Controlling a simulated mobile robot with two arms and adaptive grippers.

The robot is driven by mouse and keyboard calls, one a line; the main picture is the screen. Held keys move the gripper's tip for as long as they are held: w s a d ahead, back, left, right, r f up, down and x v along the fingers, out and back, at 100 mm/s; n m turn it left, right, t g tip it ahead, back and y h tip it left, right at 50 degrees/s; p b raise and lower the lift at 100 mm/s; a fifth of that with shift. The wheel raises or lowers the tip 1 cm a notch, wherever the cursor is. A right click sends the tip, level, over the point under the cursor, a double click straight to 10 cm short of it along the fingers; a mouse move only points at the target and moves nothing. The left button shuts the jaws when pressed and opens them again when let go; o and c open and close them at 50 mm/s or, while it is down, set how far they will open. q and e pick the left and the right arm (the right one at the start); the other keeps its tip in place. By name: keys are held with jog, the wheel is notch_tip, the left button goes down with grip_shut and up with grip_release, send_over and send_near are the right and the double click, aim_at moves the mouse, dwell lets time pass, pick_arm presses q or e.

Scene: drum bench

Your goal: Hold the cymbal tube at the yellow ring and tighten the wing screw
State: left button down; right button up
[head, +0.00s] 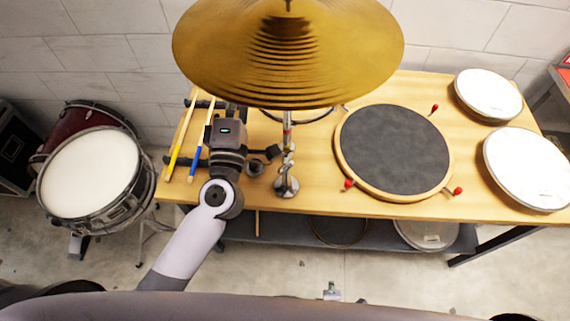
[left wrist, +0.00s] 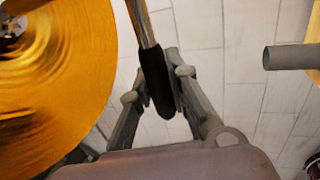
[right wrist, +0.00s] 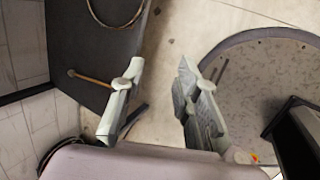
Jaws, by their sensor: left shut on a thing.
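The cymbal (head: 288,55) hangs over the back of the bench on an upright silver cymbal tube (head: 287,142) with a round base. A small reddish band shows below the cymbal; I cannot make out a yellow ring. Small fittings sit on the lower stand, too small to pick out the wing screw. My left gripper (head: 232,112) is left of the tube and apart from it. In the left wrist view it (left wrist: 158,88) is shut on a black-ended stick (left wrist: 156,82) with a tan shaft. My right gripper (right wrist: 155,75) is open and empty, over the floor below bench level.
A yellow-gripped stick (head: 174,157) and a blue-gripped stick (head: 195,160) lie on dark rails at the bench's left. A round grey pad (head: 393,150) with red knobs is right of the stand. White drums (head: 525,168) stand far right. A lower shelf (right wrist: 95,45) runs beside my right gripper.

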jog(key=w+a+r+n+t, duration=0.35)
jog(key=w+a+r, duration=0.2)
jog(key=r, duration=0.25)
jog(key=n+t+y, duration=0.1)
jog(key=n+t, duration=0.7)
jog(key=t, duration=0.1)
send_near(285, 171)
jog(key=shift+m, duration=0.25)
jog(key=w, duration=1)
jog(key=shift+w+d+r, duration=0.1)
jog(key=shift+w, duration=0.3)
grip_shut()
